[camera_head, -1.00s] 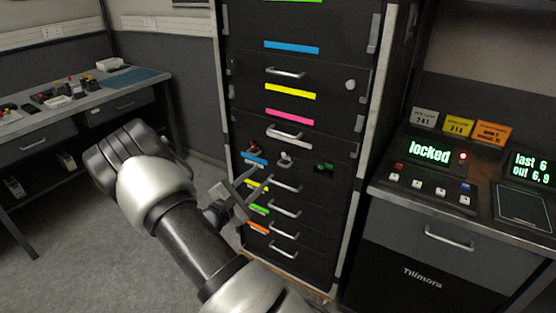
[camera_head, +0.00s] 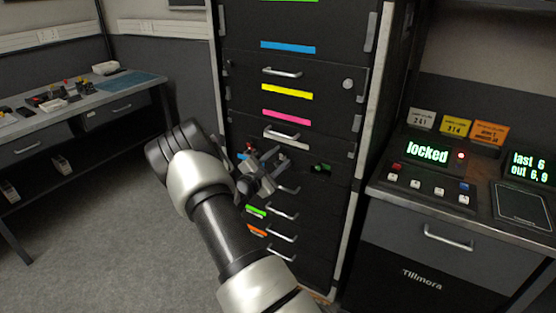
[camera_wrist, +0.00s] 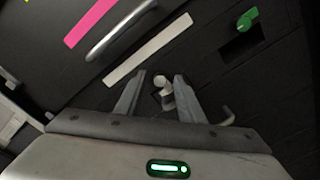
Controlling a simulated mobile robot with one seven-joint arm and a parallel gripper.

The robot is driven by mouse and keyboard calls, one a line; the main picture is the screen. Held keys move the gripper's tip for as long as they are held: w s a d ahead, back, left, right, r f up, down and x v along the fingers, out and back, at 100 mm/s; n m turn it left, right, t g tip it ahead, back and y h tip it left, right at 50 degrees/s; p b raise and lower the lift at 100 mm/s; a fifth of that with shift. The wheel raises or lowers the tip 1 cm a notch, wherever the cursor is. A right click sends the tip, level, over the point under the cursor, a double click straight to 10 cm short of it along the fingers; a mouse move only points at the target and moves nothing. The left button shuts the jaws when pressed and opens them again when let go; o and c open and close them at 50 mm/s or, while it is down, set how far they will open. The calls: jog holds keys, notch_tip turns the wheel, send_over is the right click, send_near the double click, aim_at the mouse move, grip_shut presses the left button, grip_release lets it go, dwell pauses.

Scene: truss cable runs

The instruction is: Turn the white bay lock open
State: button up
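The white bay lock (camera_wrist: 161,83) is a small pale knob on the dark cabinet front. In the wrist view it lies between the two fingertips of my gripper (camera_wrist: 160,77). The fingers are apart, with dark gaps on both sides of the knob, so my gripper is open and not clamped on it. In the head view my gripper (camera_head: 277,162) is in front of the row of locks and hides most or all of the white one. The distance from fingertips to knob is hard to tell. A white strip (camera_wrist: 148,50) is just above the lock.
A green lock (camera_head: 320,168) sits to the right, also in the wrist view (camera_wrist: 247,18). A red knob (camera_head: 248,147) is to the left. Metal drawer handles (camera_head: 282,134) stick out above and below. A console (camera_head: 430,153) reading "locked" stands right; a workbench (camera_head: 75,103) is left.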

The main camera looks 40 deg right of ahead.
grip_shut()
jog(key=n+p, duration=0.1)
jog(key=n, duration=0.3)
jog(key=shift+n, duration=0.3)
jog(key=n+p, duration=0.2)
jog(key=n, duration=0.2)
jog(key=shift+n, duration=0.3)
jog(key=n+p, duration=0.2)
jog(key=n, duration=0.2)
jog(key=shift+n, duration=0.3)
jog(key=shift+n+p, duration=0.55)
jog(key=shift+n, duration=1.55)
jog(key=shift+f, duration=0.1)
